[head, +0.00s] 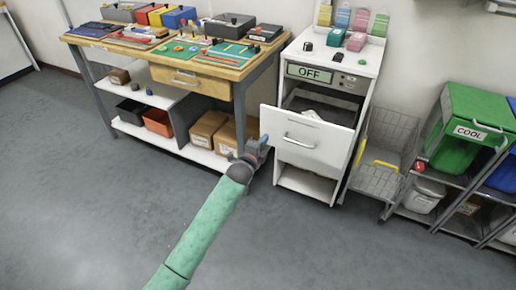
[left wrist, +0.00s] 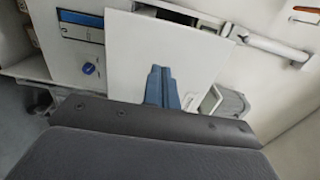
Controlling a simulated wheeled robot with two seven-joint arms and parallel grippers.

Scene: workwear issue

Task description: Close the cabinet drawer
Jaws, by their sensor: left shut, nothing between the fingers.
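The white cabinet (head: 348,62) stands right of the workbench in the head view. Its drawer (head: 314,132) is pulled out, with a silver bar handle (head: 300,142) on the white front; part of the open inside shows behind the front. My left gripper (head: 264,140) is at the left edge of the drawer front, low in front of the bench. Whether it touches the drawer I cannot tell. In the left wrist view its blue fingers (left wrist: 160,72) are together and empty, against a white panel. My right gripper is not in view.
The wooden workbench (head: 243,67) with trays and boxes on it stands at the left. A wire basket (head: 383,182) stands right of the cabinet, then a rack with a green bin (head: 460,155). The grey floor (head: 90,200) in front is clear.

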